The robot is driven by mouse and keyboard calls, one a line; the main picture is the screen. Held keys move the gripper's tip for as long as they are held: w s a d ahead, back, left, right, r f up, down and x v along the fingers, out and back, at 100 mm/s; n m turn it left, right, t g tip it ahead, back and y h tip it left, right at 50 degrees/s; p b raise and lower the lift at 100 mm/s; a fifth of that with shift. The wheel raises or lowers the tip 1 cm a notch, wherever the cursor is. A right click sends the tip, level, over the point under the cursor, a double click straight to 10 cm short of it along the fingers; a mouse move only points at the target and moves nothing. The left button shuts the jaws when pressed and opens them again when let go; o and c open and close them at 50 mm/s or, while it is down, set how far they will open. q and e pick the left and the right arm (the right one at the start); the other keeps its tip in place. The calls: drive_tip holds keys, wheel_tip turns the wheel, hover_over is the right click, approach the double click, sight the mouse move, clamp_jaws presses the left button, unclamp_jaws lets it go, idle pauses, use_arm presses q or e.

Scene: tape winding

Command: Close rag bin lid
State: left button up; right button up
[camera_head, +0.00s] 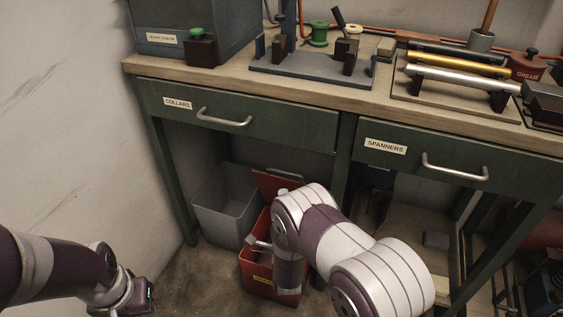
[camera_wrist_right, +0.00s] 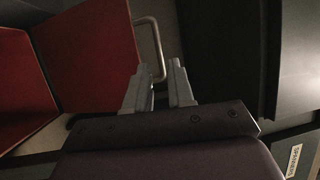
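The red rag bin (camera_head: 258,278) stands on the floor under the bench, with a small yellow label on its front. Its red lid (camera_head: 275,182) stands raised at the back, partly hidden by my right arm. In the right wrist view, red panels (camera_wrist_right: 85,55) of the bin fill the left side. A grey bar handle (camera_wrist_right: 152,32) shows beside them. My right gripper (camera_wrist_right: 159,68) is open, its two fingers apart close to the handle's lower end; contact is unclear. My left gripper (camera_head: 138,299) is at the lower left, away from the bin; its fingers are unclear.
A grey open bin (camera_head: 225,208) stands left of the red bin. The green bench drawers labelled COLLARS (camera_head: 240,120) and SPANNERS (camera_head: 420,160) are above, with metal handles. Bench legs (camera_head: 170,175) bound the space. Floor shows clear in front of the grey bin.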

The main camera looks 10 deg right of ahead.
sight(282, 178)
drive_tip(key=b+x, duration=0.1)
drive_tip(key=x, duration=0.2)
drive_tip(key=b+x, duration=0.2)
drive_tip(key=x, duration=0.2)
drive_tip(key=b+x, duration=0.1)
drive_tip(key=x, duration=0.3)
drive_tip(key=shift+w+d+f+b, duration=0.1)
drive_tip(key=shift+f+b, duration=0.2)
drive_tip(key=shift+w+d+r, duration=0.1)
drive_tip(key=shift+w+r, duration=0.15)
drive_tip(key=shift+w, duration=0.35)
clamp_jaws()
